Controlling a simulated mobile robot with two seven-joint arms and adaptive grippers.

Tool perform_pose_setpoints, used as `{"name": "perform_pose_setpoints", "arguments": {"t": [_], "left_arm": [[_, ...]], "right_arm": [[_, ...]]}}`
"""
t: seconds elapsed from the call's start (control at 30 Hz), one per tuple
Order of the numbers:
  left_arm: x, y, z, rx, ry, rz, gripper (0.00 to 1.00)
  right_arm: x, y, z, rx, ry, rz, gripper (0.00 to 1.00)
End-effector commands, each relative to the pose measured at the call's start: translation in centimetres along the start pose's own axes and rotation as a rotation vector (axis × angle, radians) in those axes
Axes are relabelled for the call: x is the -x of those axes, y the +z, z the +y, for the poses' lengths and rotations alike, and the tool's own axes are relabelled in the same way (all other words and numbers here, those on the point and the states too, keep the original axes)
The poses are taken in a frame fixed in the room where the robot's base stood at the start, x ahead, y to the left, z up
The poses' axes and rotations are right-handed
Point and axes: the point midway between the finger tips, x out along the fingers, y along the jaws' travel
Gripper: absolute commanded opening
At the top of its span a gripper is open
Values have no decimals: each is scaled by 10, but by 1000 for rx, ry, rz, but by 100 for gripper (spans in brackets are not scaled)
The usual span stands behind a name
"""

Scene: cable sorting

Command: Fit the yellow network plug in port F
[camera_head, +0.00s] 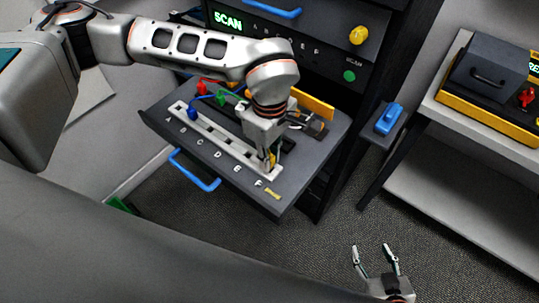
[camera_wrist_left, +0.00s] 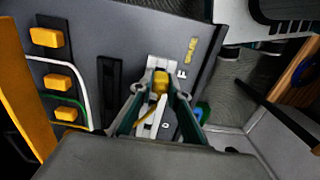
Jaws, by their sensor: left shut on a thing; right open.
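The yellow plug (camera_wrist_left: 159,83) is between the fingers of my left gripper (camera_wrist_left: 158,98) in the left wrist view, at the end of the white port strip. My left gripper (camera_head: 270,160) is shut on it, low over the strip's F end in the head view. Whether the plug is seated in the port is hidden. The white port strip (camera_head: 228,145) runs along the pulled-out drawer, with letters from A to F beside it. A yellow label (camera_head: 273,194) lies beside the letter F (camera_head: 258,183). My right gripper (camera_head: 376,262) is open and empty above the floor.
A blue plug (camera_head: 193,113), a red plug (camera_head: 203,87) and a green plug (camera_head: 221,96) are at the drawer's left part. The drawer (camera_head: 300,165) has a blue handle (camera_head: 195,170). A side shelf holds a blue object (camera_head: 388,118). A bench (camera_head: 455,185) stands at right.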

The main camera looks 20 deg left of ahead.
Motion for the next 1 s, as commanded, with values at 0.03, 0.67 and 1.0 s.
{"name": "perform_pose_setpoints", "arguments": {"t": [0.03,0.67,1.0], "left_arm": [[-2,0,0,-1,0,0,0],[-7,0,0,0,0,0,0],[-9,0,0,0,0,0,0]], "right_arm": [[-1,2,0,0,0,-1,52],[-2,8,-2,-1,-2,-7,52],[-3,9,-2,-1,-2,-8,52]]}}
